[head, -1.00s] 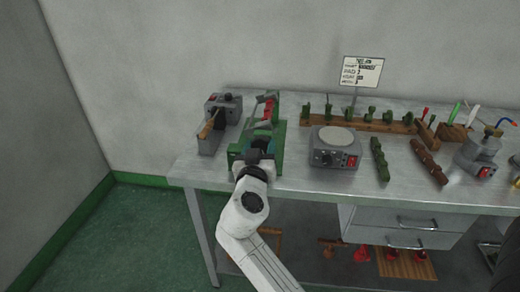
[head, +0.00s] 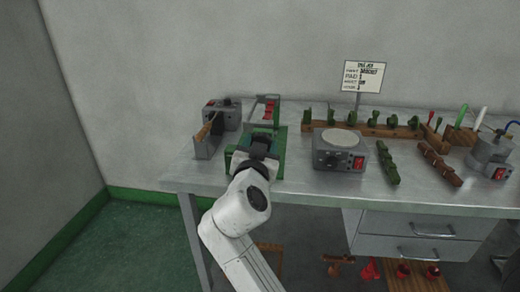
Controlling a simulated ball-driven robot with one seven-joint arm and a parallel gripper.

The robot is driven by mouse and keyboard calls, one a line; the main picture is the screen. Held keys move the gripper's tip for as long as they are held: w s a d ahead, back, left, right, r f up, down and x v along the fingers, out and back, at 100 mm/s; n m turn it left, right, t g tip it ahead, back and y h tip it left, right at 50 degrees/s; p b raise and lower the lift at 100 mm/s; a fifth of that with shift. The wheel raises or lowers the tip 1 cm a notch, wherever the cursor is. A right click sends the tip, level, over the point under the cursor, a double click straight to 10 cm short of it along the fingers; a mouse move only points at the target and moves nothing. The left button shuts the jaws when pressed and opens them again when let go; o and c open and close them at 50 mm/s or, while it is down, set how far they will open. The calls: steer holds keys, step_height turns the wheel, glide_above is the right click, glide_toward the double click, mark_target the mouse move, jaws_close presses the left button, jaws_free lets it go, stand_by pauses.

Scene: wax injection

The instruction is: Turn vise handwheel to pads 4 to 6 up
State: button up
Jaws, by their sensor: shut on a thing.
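My gripper (head: 262,138) is over the front of the vise. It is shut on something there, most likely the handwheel. My own wrist hides the handwheel, the fingertips and the grip itself. The numbered pads cannot be made out.
A grey box with a wooden-handled tool (head: 207,128) stands close left of the vise. A grey hotplate-like unit (head: 338,155) with a red switch stands to the right.

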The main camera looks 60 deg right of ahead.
steer(key=o, duration=1)
steer(key=shift+o, duration=0.2)
steer(key=shift+a, duration=0.15)
steer(key=v, duration=1)
steer(key=shift+s+a+b, duration=0.15)
steer(key=shift+a+b, duration=0.15)
steer(key=shift+b, duration=0.1)
